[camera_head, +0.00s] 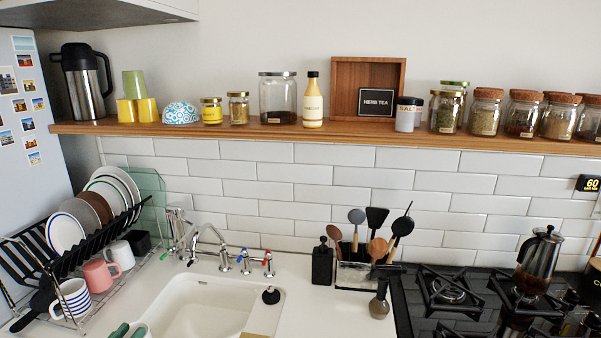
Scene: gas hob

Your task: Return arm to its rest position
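Two teal tips, which look like my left gripper (130,330), just enter at the bottom edge. They are between the dish rack (85,262) and the white sink (203,305). Most of this gripper is cut off, so I cannot tell whether it is open or shut, and no held object can be made out. My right gripper is not in view.
A striped mug (73,299) and pink mug (100,275) are by the rack. The faucet (210,236) stands behind the sink. A utensil holder (355,274) sits left of the hob (450,300), which bears a coffee pot (539,257). Jars line the shelf (330,135).

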